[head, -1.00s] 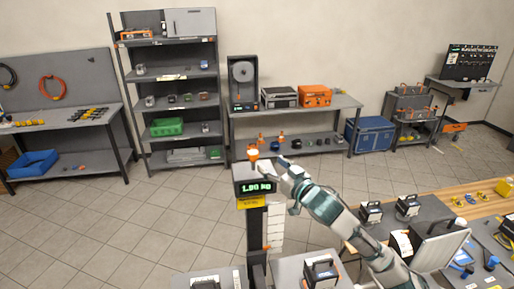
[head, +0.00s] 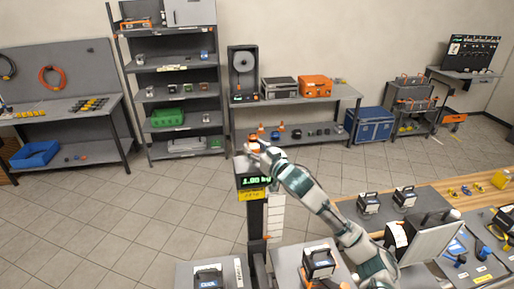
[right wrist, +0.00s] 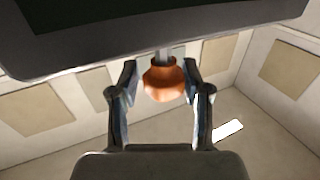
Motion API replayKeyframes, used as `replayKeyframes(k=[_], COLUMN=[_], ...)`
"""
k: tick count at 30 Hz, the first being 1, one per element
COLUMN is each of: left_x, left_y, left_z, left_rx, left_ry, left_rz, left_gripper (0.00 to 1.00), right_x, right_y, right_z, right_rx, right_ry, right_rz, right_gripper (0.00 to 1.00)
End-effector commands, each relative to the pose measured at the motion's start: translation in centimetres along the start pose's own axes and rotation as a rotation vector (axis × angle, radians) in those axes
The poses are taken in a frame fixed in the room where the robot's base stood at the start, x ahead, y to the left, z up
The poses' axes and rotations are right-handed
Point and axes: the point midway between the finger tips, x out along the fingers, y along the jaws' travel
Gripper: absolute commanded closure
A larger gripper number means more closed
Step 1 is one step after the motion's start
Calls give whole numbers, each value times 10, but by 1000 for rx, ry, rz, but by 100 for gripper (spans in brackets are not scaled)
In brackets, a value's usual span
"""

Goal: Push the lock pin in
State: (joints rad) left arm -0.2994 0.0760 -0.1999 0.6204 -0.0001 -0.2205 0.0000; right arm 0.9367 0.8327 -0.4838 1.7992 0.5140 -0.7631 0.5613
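An orange knob (head: 253,145), which looks like the lock pin's head, stands at the top of a dark post with a lit green display (head: 256,181). In the right wrist view the orange knob (right wrist: 164,80) sits on a short grey stem beside a dark panel (right wrist: 150,28). My right gripper (right wrist: 160,72) has its two fingers spread on either side of the knob. A gap shows at the left finger; the right finger is very close, and I cannot tell whether it touches. In the head view my right gripper (head: 258,148) covers part of the knob. My left gripper is not in view.
A yellow label (head: 251,195) is on the post below the display. Grey tables with dark boxed devices (head: 318,262) stand at the front and right. Shelves (head: 175,95) and a workbench (head: 70,115) line the back wall. The tiled floor left of the post is clear.

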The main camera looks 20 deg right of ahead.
Motion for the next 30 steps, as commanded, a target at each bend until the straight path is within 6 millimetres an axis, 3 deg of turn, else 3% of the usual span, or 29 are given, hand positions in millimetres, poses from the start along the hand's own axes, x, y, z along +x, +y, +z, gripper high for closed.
replayKeyframes(k=[1, 3, 8, 15, 23, 24, 27, 30], left_x=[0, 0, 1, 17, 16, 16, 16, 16], left_y=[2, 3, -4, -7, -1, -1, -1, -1], left_z=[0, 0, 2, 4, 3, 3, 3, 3], left_rx=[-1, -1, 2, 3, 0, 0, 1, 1], left_ry=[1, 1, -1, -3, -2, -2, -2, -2], left_rz=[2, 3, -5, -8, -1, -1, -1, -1], left_gripper=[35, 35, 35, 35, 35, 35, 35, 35], right_x=[0, 1, 1, 1, 1, 1, 1, 1], right_y=[7, 6, 8, 7, 8, 8, 8, 8], right_z=[-1, -2, -1, 33, 34, 34, 34, 34], right_rx=[-4, -6, -4, -1, -3, -3, -3, -3], right_ry=[-1, -1, 2, -1, -3, -4, -4, -3], right_rz=[18, 20, 17, 14, 18, 18, 17, 16], right_gripper=[89, 100, 100, 100, 100, 58, 34, 34])
